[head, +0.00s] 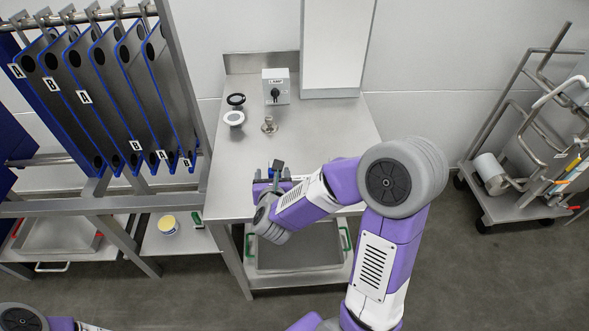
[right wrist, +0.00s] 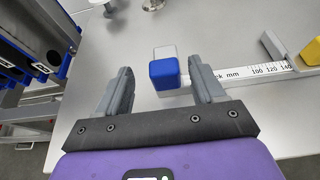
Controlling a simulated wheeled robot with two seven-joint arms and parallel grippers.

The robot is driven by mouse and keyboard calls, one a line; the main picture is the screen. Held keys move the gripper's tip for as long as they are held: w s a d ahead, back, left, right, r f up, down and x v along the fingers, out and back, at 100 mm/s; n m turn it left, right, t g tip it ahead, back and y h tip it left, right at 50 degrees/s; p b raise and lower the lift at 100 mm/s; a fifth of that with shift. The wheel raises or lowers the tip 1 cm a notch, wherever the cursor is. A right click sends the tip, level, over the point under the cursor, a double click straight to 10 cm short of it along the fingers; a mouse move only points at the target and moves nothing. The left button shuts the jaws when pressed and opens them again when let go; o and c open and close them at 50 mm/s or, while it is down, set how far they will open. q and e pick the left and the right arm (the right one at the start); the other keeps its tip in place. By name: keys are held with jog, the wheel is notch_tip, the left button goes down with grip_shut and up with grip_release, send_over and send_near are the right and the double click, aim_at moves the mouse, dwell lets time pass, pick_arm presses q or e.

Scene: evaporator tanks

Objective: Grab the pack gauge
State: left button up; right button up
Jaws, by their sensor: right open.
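The pack gauge (right wrist: 233,76) lies on the steel table in the right wrist view. It is a white bar with black mm marks, a blue block (right wrist: 164,73) at its left end, a grey upright jaw and a yellow block (right wrist: 311,52) at the right edge. My right gripper (right wrist: 160,77) is open. In that view the blue block shows between its fingertips, with no clear contact. The right finger covers part of the bar. In the head view my right gripper (head: 271,176) is over the table's front part, and the gauge is mostly hidden there. My left gripper is out of view.
The steel table (head: 335,125) carries a switch box (head: 276,87), a black ring, a white round piece and a small metal fitting at the back. A plate rack (head: 110,90) stands left, a cart (head: 515,190) right. The table's middle is clear.

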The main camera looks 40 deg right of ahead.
jog(key=x, duration=0.5)
jog(key=shift+w+d+b, duration=0.2)
jog(key=shift+d+b, duration=0.1)
jog(key=shift+d, duration=0.1)
grip_shut()
